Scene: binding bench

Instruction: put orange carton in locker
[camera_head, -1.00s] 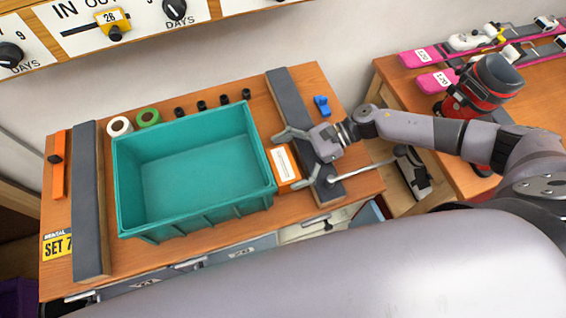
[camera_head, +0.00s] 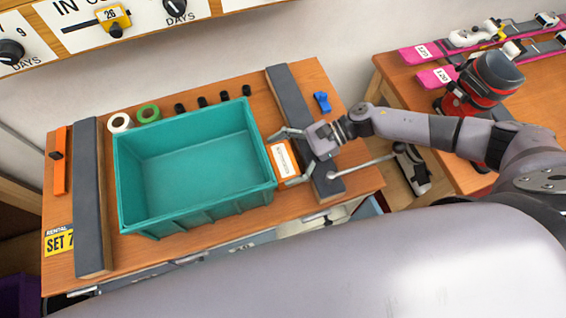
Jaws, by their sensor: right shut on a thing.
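The orange carton (camera_head: 284,157) with a white label lies on the wooden bench, just right of the teal bin. My right gripper (camera_head: 289,158) reaches in from the right and is shut on the carton, with one finger at its far side and one at its near side. The carton is close beside the bin wall; whether it touches the bench cannot be told. I see no part that I can name surely as the locker; drawer fronts (camera_head: 240,247) show below the bench edge. My left gripper is not in view.
The open teal bin (camera_head: 190,224) fills the middle of the bench (camera_head: 112,262). Dark padded bars (camera_head: 90,200) stand left and right (camera_head: 290,100). Tape rolls (camera_head: 120,122), several black pegs and a blue clip (camera_head: 321,102) lie around. Pink skis (camera_head: 437,77) rest on the right table.

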